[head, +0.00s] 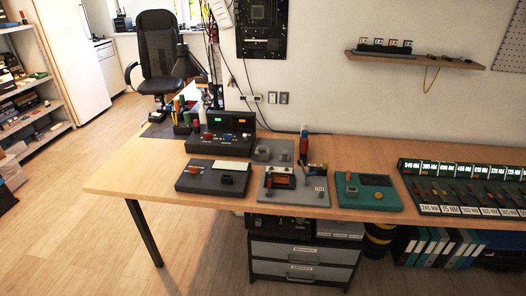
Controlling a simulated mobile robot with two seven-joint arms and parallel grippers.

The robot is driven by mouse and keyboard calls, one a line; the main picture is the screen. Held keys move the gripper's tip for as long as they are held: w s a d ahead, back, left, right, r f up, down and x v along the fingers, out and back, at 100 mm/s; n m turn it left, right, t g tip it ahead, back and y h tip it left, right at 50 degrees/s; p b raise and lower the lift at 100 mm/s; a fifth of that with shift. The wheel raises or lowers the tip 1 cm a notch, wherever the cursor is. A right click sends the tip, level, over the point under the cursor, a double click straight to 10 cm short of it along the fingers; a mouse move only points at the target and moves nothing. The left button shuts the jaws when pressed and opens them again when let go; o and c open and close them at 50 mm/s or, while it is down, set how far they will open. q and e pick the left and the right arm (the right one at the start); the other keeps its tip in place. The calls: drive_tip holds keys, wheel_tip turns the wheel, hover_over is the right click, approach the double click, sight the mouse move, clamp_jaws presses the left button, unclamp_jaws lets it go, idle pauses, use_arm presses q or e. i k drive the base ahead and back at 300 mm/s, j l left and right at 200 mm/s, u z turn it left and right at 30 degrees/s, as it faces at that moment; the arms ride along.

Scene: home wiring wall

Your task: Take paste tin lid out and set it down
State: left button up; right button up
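I cannot pick out a paste tin or its lid for certain at this size. A grey board (309,196) near the front edge of the table holds an orange-edged dark block (281,177) and several small parts. A dark board (197,184) to its left carries an orange-red knob-like part (191,171), a black block (227,180) and a pale panel (231,165). A green board (388,202) to its right has a dark panel and a small red-topped part (348,177). Neither of my grippers shows in the head view.
A dark console (221,138) with lit displays stands behind the boards. A rack of labelled strips (463,188) fills the table's right end. The wooden table (125,178) is bare at its left end. A drawer unit (303,260) stands underneath, and a wall shelf (412,58) hangs above.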

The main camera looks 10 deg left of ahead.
sight(260, 150)
drive_tip(key=j+z, duration=0.15)
drive_tip(key=z, duration=0.25)
drive_tip(key=i+j+z, duration=0.1)
drive_tip(key=z, duration=0.25)
drive_tip(key=j+z, duration=0.2)
drive_tip(key=z, duration=0.2)
drive_tip(key=j+z, duration=0.4)
drive_tip(key=j, duration=0.5)
drive_tip(key=k+j, duration=0.1)
drive_tip(key=j, duration=0.45)
drive_tip(key=j+z, duration=0.1)
drive_tip(key=j, duration=0.4)
drive_tip(key=k, duration=0.05)
